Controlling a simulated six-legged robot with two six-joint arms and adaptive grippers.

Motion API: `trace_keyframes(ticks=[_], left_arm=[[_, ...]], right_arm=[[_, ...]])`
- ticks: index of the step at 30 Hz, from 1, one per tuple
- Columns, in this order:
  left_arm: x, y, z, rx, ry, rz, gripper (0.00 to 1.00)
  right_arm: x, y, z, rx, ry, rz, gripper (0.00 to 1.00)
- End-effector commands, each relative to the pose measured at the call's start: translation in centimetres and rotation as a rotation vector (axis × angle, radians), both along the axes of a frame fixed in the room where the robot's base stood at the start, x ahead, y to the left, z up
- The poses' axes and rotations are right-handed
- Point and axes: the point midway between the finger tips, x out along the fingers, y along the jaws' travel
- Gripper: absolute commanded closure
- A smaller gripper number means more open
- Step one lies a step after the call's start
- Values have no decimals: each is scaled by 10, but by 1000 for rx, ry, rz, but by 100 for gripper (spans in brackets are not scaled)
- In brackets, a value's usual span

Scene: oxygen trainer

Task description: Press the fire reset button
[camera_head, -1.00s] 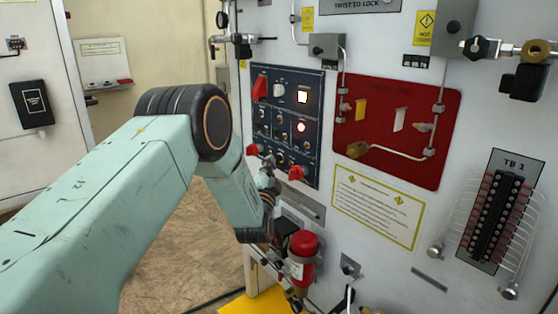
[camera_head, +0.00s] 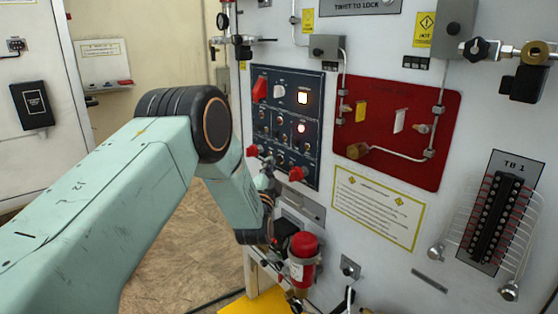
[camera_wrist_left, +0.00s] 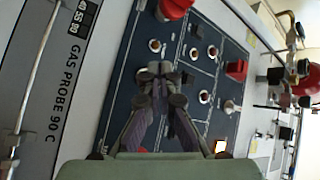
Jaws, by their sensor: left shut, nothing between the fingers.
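The dark blue control panel (camera_head: 312,160) on the white wall carries knobs, toggles and two lit indicators. The labels are too small to read, so I cannot tell which control is the fire reset button. My left gripper (camera_head: 267,170) is at the panel's lower left, near red knobs. In the left wrist view its fingers (camera_wrist_left: 158,72) are shut and empty, in front of the panel (camera_wrist_left: 118,100); contact cannot be told. The lit square (camera_wrist_left: 221,146) shows at lower right. My right gripper is out of view.
Red knobs (camera_head: 297,173) stick out along the panel's lower edge. A red cylinder (camera_head: 303,246) is mounted below. A red plate with pipes (camera_head: 400,165) is to the right, and a terminal block (camera_head: 495,215) farther right. Open floor (camera_head: 185,240) lies left of the wall.

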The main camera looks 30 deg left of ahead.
Motion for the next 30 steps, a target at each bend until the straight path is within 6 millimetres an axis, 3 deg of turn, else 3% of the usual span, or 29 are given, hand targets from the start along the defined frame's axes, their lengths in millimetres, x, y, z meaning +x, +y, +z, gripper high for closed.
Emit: trace_keyframes(ticks=[30], left_arm=[[10,-4,0,0,-1,1,100]], right_arm=[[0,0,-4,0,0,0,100]])
